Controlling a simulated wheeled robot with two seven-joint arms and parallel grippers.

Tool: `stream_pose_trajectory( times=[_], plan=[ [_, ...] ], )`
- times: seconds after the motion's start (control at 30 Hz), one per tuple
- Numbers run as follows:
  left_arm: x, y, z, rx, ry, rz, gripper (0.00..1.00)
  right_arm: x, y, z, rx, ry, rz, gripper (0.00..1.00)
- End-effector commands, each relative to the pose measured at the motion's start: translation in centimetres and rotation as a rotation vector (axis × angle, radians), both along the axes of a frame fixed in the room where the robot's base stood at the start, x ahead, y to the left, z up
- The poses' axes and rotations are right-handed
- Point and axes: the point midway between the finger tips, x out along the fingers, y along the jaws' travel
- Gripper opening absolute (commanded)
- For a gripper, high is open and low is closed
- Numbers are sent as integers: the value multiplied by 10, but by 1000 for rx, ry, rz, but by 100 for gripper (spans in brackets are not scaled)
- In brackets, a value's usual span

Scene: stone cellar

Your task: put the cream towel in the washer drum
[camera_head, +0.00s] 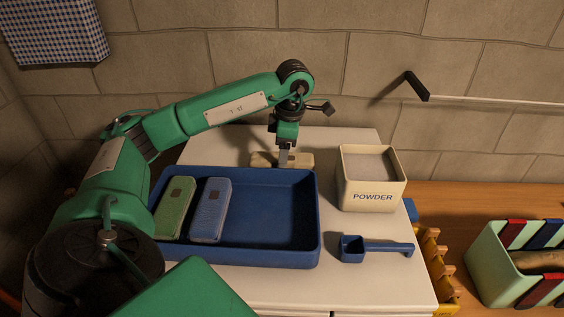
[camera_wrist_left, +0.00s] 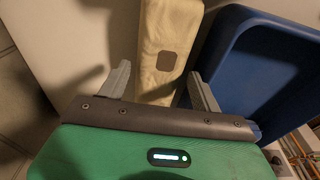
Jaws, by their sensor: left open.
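The cream towel (camera_head: 302,160) lies on the white top, just behind the blue tray, partly hidden by my left gripper (camera_head: 284,158). In the left wrist view the towel (camera_wrist_left: 167,45) is a long folded pad with a brown square patch. My left gripper there (camera_wrist_left: 160,84) is open, with one finger on each side of the towel's near part. I cannot tell whether the fingers touch it. The washer drum does not show in either view. My right gripper does not show.
The blue tray (camera_head: 270,215) holds a green towel (camera_head: 174,207) and a blue towel (camera_head: 211,210). A powder box (camera_head: 372,195) and blue scoop (camera_head: 375,248) stand to its right. A mint crate (camera_head: 495,265) is on the wooden surface. A stone wall (camera_head: 330,85) is behind.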

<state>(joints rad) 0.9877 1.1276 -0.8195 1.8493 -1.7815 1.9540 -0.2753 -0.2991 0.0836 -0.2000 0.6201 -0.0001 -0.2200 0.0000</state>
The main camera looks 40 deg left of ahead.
Motion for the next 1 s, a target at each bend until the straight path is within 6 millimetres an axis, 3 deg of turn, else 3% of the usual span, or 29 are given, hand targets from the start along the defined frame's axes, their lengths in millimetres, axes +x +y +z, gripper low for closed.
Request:
stream_pose_trajectory(
  times=[0.03,0.2,0.47,0.5,0.67,0.77,1.0],
  plan=[
    [-1,2,-2,2,4,1,65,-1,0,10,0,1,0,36],
    [-2,3,-22,1,1,0,65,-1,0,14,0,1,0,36],
    [-2,3,-26,1,-1,0,65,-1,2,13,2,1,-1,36],
    [-2,3,-26,1,-1,0,64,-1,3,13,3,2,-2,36],
    [-2,3,-26,1,-1,0,32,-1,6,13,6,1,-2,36],
    [-2,3,-26,1,-1,0,27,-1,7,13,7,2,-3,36],
    [-2,3,-24,1,-2,0,27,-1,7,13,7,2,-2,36]
  ],
)
